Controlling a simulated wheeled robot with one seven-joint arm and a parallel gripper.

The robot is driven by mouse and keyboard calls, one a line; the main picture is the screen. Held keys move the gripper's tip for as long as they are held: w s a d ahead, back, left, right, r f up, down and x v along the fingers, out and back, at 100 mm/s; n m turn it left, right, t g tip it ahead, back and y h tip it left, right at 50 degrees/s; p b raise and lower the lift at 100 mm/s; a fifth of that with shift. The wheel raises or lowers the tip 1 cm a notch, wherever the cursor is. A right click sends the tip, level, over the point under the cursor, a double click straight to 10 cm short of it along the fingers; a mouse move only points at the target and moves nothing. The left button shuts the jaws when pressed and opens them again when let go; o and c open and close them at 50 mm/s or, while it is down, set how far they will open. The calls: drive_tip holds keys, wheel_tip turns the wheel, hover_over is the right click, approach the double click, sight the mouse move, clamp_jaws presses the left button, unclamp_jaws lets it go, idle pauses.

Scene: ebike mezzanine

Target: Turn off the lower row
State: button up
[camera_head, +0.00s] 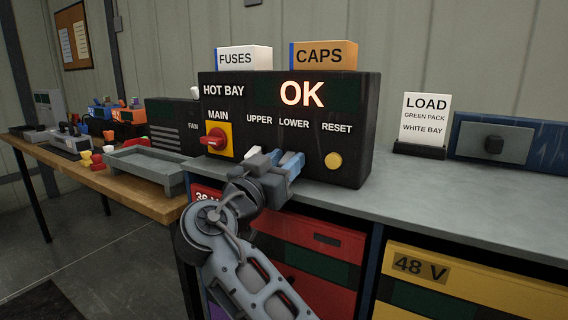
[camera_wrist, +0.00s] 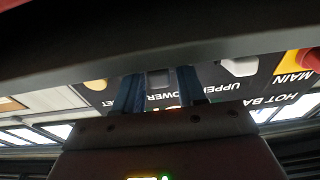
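The black HOT BAY panel (camera_head: 225,110) stands on the bench, its display reading OK. My gripper (camera_head: 285,162) is in front of the panel below the LOWER label. Its blue fingers (camera_wrist: 158,92) are apart, one on each side of the LOWER switch; I cannot tell whether they touch it. The white UPPER switch (camera_head: 252,154) is just left of my gripper and also shows in the wrist view (camera_wrist: 240,67).
The red MAIN knob (camera_head: 214,140) is on the panel's left, the yellow RESET button (camera_head: 333,160) on its right. FUSES (camera_head: 244,57) and CAPS (camera_head: 324,55) boxes sit on top. A LOAD sign (camera_head: 426,118) stands right. Drawers are below the bench (camera_head: 440,185).

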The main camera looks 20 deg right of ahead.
drive_tip(key=shift+o, duration=0.7)
drive_tip(key=shift+a, duration=0.1)
drive_tip(key=v, duration=0.7)
drive_tip(key=shift+s+a+b, duration=0.2)
drive_tip(key=shift+s+b, duration=0.05)
drive_tip(key=shift+b, duration=0.15)
drive_tip(key=shift+f, duration=0.1)
